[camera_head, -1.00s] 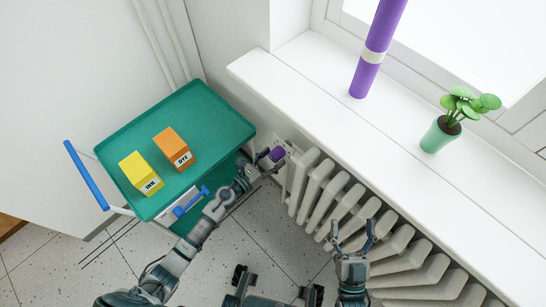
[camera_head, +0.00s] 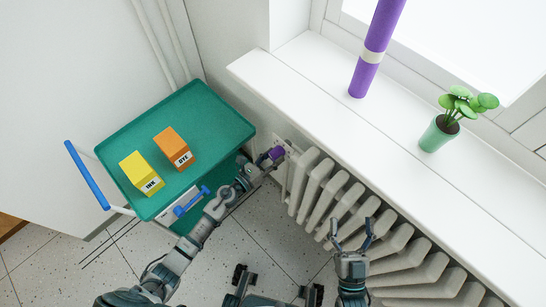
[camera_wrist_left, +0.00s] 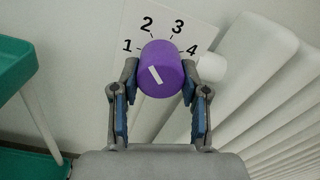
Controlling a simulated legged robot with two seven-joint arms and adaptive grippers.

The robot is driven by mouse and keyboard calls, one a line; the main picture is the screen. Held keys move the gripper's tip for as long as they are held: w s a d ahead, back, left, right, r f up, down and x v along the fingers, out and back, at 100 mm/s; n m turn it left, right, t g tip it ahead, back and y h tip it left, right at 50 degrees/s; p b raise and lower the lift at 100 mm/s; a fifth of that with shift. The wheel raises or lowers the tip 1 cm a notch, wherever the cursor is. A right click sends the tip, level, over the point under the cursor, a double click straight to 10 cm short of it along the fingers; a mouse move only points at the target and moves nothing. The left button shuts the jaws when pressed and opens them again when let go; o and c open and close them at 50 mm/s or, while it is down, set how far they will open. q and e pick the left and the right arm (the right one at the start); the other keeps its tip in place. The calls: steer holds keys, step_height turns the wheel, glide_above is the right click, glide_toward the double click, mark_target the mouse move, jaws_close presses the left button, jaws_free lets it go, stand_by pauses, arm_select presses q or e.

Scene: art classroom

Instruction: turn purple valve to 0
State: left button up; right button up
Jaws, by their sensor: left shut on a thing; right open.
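The purple valve (camera_head: 277,153) is at the left end of the radiator, near the wall. In the left wrist view the purple valve (camera_wrist_left: 160,70) has a white mark on its face, slanting from upper left to lower right. Behind it a white dial plate (camera_wrist_left: 190,30) shows 1, 2, 3 and 4; no 0 is visible, and the plate's lower part is hidden. My left gripper (camera_head: 263,162) is shut on the valve, with a finger on each side of it in the left wrist view (camera_wrist_left: 158,95). My right gripper (camera_head: 354,232) is open and empty in front of the radiator.
The white radiator (camera_head: 345,205) runs below the white windowsill (camera_head: 310,90). A green cart (camera_head: 215,110) with a yellow box (camera_head: 140,172) and an orange box (camera_head: 172,148) stands close left of my left arm. A purple roll (camera_head: 366,75) and a potted plant (camera_head: 438,135) are on the sill.

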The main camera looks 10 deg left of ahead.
arm_select(q)
steer(key=n, duration=0.2)
steer(key=n+p, duration=0.1)
steer(key=n, duration=0.1)
steer(key=shift+a+r, duration=0.1)
steer(key=shift+r, duration=0.1)
steer(key=n+p, duration=0.1)
steer(key=n, duration=0.1)
steer(key=shift+n, duration=0.4)
steer(key=n+p, duration=0.2)
steer(key=n, duration=0.3)
steer(key=shift+r+n, duration=0.1)
steer(key=shift+n, duration=0.2)
steer(key=n+p, duration=0.2)
steer(key=n, duration=0.3)
steer(key=shift+n+t+p, duration=0.3)
steer(key=shift+p, duration=0.05)
steer(key=shift+f+n, duration=0.2)
steer(key=shift+n, duration=0.6)
arm_select(e)
steer(key=s+d+f+g+h, duration=0.1)
steer(key=s+d+f+g, duration=0.1)
steer(key=s+f+g, duration=0.2)
steer(key=s+d+f+g+h, duration=0.2)
steer(key=s+f+g, duration=0.2)
steer(key=f+g, duration=0.6)
steer(key=shift+s+d+f+g+h, duration=0.3)
steer(key=shift+s+d+f, duration=0.05)
steer(key=shift+f, duration=0.5)
